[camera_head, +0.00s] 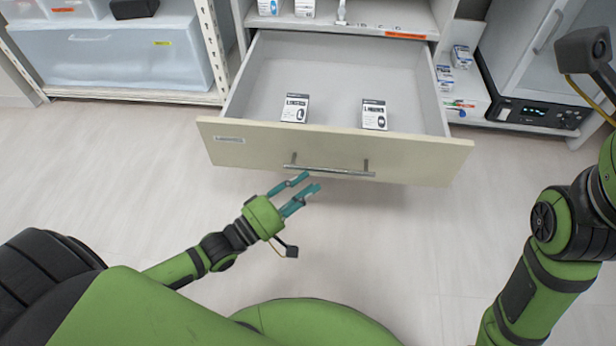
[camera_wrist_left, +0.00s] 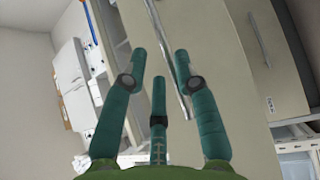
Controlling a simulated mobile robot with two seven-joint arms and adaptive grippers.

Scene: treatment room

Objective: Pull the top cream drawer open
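The cream drawer (camera_head: 420,162) is pulled well out of its cabinet, and its inside shows from above. Its bar handle (camera_head: 330,170) runs along the middle of the front; the handle also shows in the left wrist view (camera_wrist_left: 166,48). Two small white and black boxes lie in the drawer, one at the left (camera_head: 295,108) and one at the right (camera_head: 374,115). My left gripper (camera_head: 305,183) is just in front of and below the handle, fingers spread, with nothing seen between them. In the left wrist view its teal fingers (camera_wrist_left: 158,75) point toward the handle. My right gripper is out of view.
A shelf with clear bins (camera_head: 115,60) stands at the left. A black device (camera_head: 535,113) and small boxes (camera_head: 461,57) are at the right. My right arm is at the right edge. The pale floor in front of the drawer is clear.

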